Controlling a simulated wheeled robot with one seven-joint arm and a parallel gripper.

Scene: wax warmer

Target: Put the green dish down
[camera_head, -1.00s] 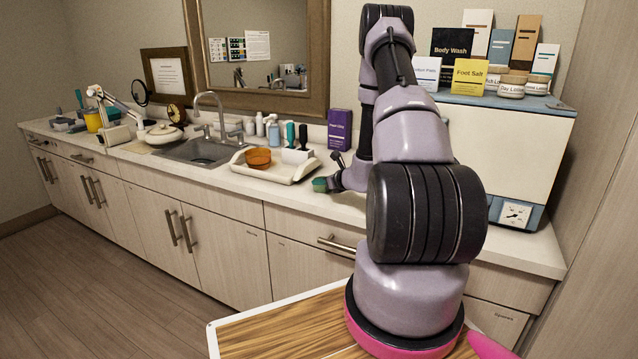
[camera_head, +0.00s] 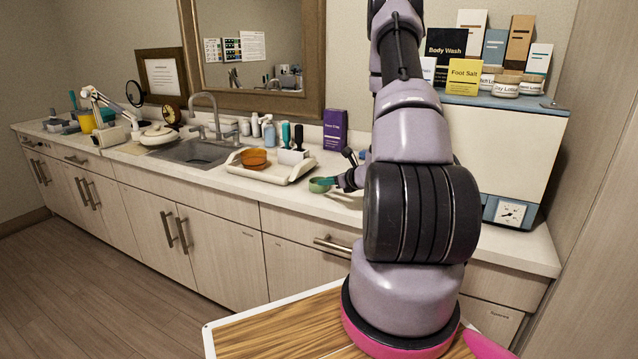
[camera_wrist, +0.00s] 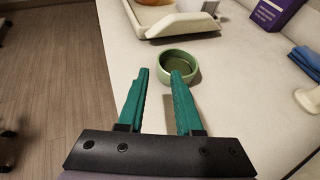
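The green dish (camera_wrist: 191,76) is a small round bowl. It appears to rest upright on the white counter, in front of the cream tray. In the head view the dish (camera_head: 317,187) shows small beside my gripper (camera_head: 336,182). My gripper (camera_wrist: 160,72) has teal fingers, which stand apart with a gap between them. The right fingertip overlaps the near rim of the dish; I cannot tell whether it touches. The left fingertip is outside the dish, to its left.
The cream tray (camera_head: 270,174) holds an orange bowl (camera_head: 254,158) just behind and left of the dish. A purple box (camera_head: 335,130) stands at the back. Folded blue cloth (camera_wrist: 306,61) lies to the right. The counter's front edge is close on the left in the wrist view.

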